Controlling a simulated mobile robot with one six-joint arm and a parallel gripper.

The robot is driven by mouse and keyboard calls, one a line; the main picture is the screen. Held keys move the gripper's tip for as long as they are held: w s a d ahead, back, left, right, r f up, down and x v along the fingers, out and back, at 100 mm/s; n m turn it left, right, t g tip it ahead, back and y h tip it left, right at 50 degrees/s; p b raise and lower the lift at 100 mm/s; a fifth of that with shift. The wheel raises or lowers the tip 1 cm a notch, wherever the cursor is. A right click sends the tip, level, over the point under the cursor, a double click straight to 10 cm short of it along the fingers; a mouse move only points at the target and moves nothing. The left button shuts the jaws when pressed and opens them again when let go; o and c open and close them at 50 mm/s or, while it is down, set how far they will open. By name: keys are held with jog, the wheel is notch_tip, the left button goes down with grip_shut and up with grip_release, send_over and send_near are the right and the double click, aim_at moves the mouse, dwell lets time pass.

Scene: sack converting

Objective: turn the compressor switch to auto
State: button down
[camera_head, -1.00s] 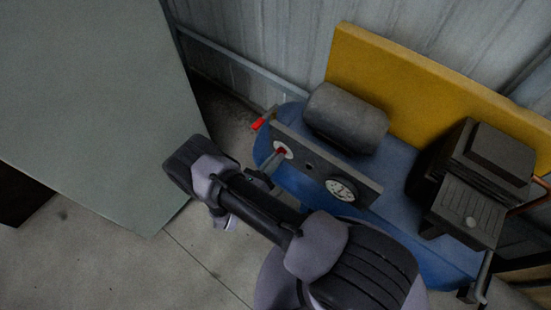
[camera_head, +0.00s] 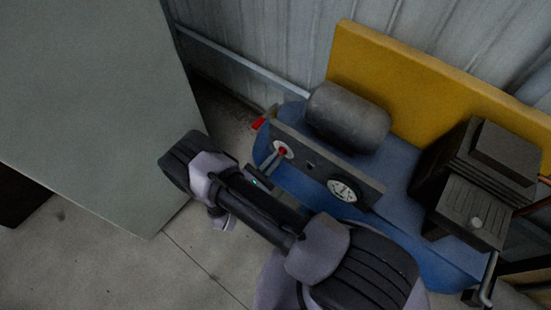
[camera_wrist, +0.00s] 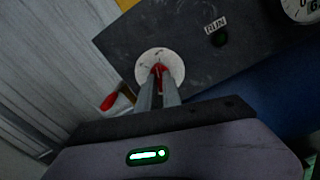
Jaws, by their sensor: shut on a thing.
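The compressor has a blue tank (camera_head: 410,245) and a grey control panel (camera_head: 318,171). Its switch is a red lever on a round white plate (camera_head: 289,148) at the panel's left end; the plate also shows in the wrist view (camera_wrist: 174,62). In the wrist view the red lever (camera_wrist: 158,74) stands between my fingertips. My gripper (camera_head: 276,157) is shut on the red lever, its fingers reaching up to the plate. The fingers hide part of the lever and the lower plate, and I cannot read any marking by the switch.
A round gauge (camera_head: 342,190) and a RUN label (camera_wrist: 215,26) with a dark green lamp (camera_wrist: 220,40) are on the panel. A red-handled valve (camera_head: 259,122) sticks out at the left. A yellow guard (camera_head: 430,85) stands behind. A grey-green panel (camera_head: 95,110) fills the left.

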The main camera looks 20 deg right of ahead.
jog(key=shift+m, duration=1)
jog(key=c, duration=1.5)
grip_release()
jog(key=p+v, duration=0.2)
jog(key=v, duration=1.5)
jog(key=shift+s+a, duration=0.15)
jog(key=shift+r, duration=0.15)
